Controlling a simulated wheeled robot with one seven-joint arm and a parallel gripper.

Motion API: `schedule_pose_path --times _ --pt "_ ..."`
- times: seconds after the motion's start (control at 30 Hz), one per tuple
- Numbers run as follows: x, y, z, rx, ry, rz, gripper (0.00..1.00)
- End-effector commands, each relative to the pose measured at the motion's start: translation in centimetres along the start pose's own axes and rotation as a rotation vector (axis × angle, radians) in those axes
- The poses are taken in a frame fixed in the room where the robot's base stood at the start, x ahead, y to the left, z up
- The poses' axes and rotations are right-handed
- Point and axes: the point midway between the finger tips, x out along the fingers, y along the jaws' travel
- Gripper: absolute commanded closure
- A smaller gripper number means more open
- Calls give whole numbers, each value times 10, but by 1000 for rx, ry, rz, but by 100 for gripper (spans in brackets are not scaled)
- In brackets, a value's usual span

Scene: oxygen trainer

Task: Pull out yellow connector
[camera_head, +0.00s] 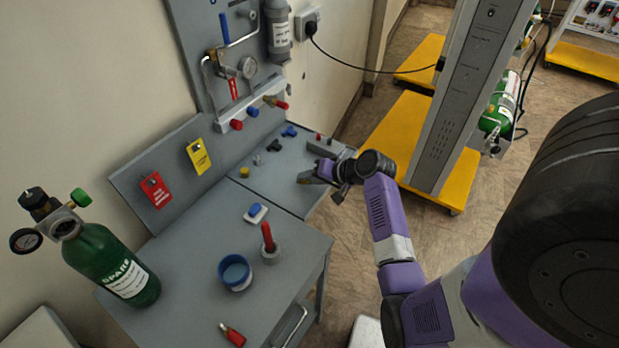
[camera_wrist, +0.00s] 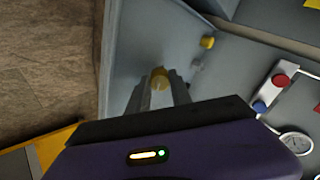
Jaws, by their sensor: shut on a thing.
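In the wrist view, my gripper (camera_wrist: 159,92) is shut on a yellow connector (camera_wrist: 159,76), whose rounded end shows between the fingertips. In the head view, my gripper (camera_head: 307,178) is over the right side of the grey bench (camera_head: 275,190), with a yellowish bit at its tips. The fingers hide most of the held connector. I cannot tell whether it is seated in anything. A second small yellow piece (camera_head: 244,172) is on the bench to the left, apart from my gripper; it also shows in the wrist view (camera_wrist: 207,42).
Black (camera_head: 273,145) and blue (camera_head: 289,131) fittings and a grey block (camera_head: 321,144) are near the gripper. A blue cup (camera_head: 234,271), a red-handled tool in a holder (camera_head: 269,240) and a green SPARE cylinder (camera_head: 115,265) stand nearer. A yellow-based cart (camera_head: 400,130) is to the right.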

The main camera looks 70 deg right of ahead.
Motion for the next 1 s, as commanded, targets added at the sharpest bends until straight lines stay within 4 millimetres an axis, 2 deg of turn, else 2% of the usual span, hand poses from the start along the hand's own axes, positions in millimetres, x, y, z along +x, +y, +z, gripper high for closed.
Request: schedule_pose_path --times 0.57,0.6,0.7,0.73,1.0 --pt "4 4 2 0 0 0 100" --pt "4 4 2 0 0 0 72" --pt "4 4 2 0 0 1 53" --pt "4 5 2 0 0 2 49" --pt "4 8 3 2 0 8 49"
